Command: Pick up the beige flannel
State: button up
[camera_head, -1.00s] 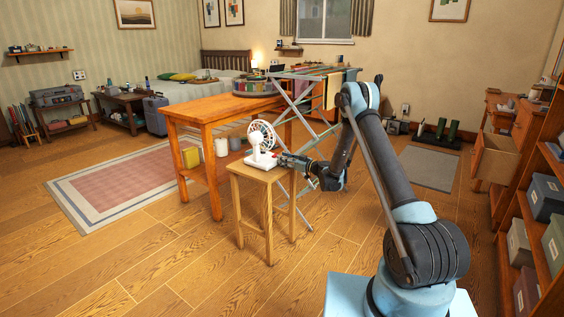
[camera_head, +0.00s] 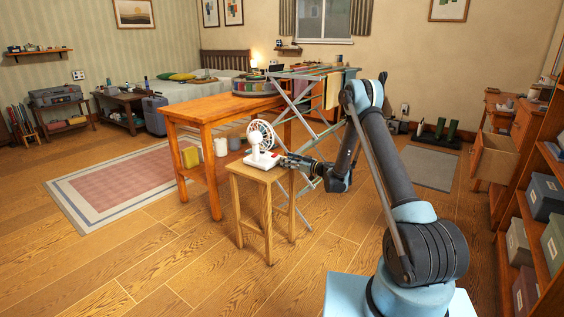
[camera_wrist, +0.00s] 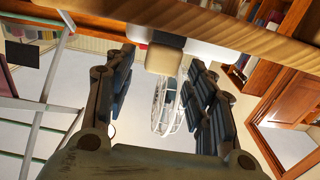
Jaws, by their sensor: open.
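A beige cloth (camera_head: 333,89), which looks like the flannel, hangs over the right end of the drying rack (camera_head: 297,95) behind my arm. Other cloths hang beside it and partly crowd it. I cannot make out the beige flannel in the wrist view. My gripper (camera_head: 286,161) is at the right edge of a small wooden stool, well below and in front of the hanging cloth. It is open, with its fingers (camera_wrist: 165,70) on either side of part of a white fan (camera_wrist: 170,103) in the wrist view. I cannot tell whether they touch it.
The white fan (camera_head: 260,142) stands on the wooden stool (camera_head: 264,175). A wooden table (camera_head: 215,106) is behind it. The rack's crossed legs stand close to my gripper. Shelves (camera_head: 530,235) line the right side. The floor (camera_head: 150,245) at front left is clear.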

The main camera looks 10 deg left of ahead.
jog(key=v, duration=0.9)
